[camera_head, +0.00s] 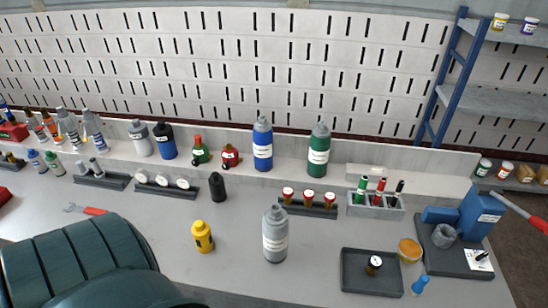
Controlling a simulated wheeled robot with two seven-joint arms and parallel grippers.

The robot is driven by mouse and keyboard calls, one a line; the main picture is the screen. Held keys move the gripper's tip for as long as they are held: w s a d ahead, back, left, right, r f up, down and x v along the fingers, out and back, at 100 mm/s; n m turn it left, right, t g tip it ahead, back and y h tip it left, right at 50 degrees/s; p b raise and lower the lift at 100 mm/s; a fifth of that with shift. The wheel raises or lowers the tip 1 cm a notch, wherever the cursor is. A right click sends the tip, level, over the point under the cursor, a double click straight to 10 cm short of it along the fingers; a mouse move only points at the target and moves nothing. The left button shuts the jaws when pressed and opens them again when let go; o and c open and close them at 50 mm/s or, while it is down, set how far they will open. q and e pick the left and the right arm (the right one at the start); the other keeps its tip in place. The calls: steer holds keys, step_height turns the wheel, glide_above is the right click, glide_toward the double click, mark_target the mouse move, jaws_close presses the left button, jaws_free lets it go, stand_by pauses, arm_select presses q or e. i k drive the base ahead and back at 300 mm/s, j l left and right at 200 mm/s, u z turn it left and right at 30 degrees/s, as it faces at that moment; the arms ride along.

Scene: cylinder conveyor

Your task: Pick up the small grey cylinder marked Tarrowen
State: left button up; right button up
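A grey cylinder (275,234) with a white label and a narrower cap stands upright on the bench, right of centre and near the front. Another grey cylinder (141,138) with a label stands upright at the back left, beside a dark blue one. The print on both labels is too small to read, so I cannot tell which is marked Tarrowen. Neither of my grippers is in view. Nothing touches the front grey cylinder.
A yellow bottle (202,236) and a black bottle (217,187) stand left of the front cylinder. A dark tray (356,281) lies to its right, and a rack of red-capped vials (320,210) behind it. A large dark green segmented shape (75,262) covers the lower left.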

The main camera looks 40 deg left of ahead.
mark_target(275, 224)
steer(key=i, duration=0.4)
steer(key=u, duration=1.6)
